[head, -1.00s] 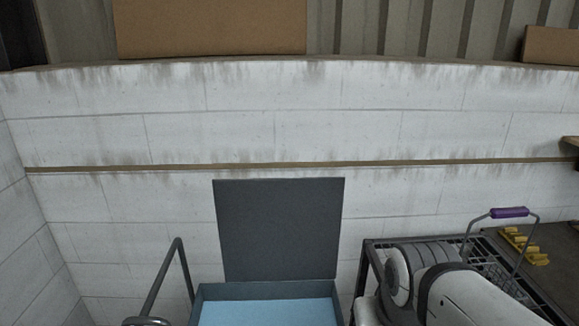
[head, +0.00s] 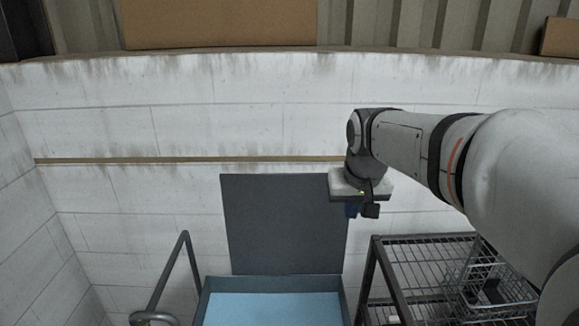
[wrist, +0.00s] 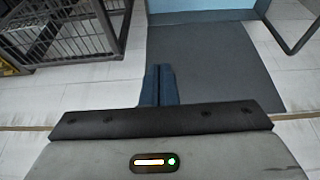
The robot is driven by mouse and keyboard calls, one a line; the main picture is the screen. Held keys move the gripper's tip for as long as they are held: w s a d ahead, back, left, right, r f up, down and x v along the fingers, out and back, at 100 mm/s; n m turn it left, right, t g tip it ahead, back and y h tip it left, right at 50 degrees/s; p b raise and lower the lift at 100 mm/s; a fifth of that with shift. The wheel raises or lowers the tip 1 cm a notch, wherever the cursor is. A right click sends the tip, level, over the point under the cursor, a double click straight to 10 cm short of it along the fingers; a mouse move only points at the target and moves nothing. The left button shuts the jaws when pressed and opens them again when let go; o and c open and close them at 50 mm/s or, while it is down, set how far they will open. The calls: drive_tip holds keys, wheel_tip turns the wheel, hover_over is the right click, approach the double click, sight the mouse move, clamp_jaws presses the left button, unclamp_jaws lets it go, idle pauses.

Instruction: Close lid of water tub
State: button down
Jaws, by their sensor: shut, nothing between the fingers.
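The water tub (head: 210,287) is a dark grey box at the bottom centre of the head view, with light blue water (head: 272,309) inside. Its flat dark grey lid (head: 280,225) stands open and upright behind it, before the white wall. The tub's edge (wrist: 200,17) and lid (wrist: 215,60) also show in the wrist view, with the tub at the top. My gripper (head: 352,211) is at the lid's upper right corner in the head view. Its blue fingers (wrist: 158,85) are shut and empty, overlapping the lid's side edge in the wrist view. Whether they touch it cannot be told.
A dark metal rack (head: 420,262) stands right of the tub, with a wire basket (head: 490,290) on it, partly behind my arm. A bent grey rail (head: 172,270) stands left of the tub. The block wall (head: 130,215) closes off the back.

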drive_tip(key=w+a+t+p, duration=0.1)
drive_tip(key=w+a, duration=0.3)
drive_tip(key=w, duration=0.6)
drive_tip(key=w+a+r, duration=0.1)
drive_tip(key=w+a, duration=0.3)
drive_tip(key=w, duration=0.5)
drive_tip(key=w+a+t+p, duration=0.1)
drive_tip(key=w+a, duration=0.3)
drive_tip(key=w, duration=0.6)
drive_tip(key=p+x, duration=0.4)
drive_tip(key=x, duration=0.5)
drive_tip(key=shift+s+d+f, duration=0.1)
drive_tip(key=shift+s+f, duration=0.1)
drive_tip(key=shift+s, duration=0.45)
drive_tip(key=shift+s+d+f, duration=0.1)
drive_tip(key=shift+s+f, duration=0.1)
drive_tip(key=shift+s, duration=0.45)
drive_tip(key=shift+s+f, duration=0.2)
drive_tip(key=shift+s, duration=0.45)
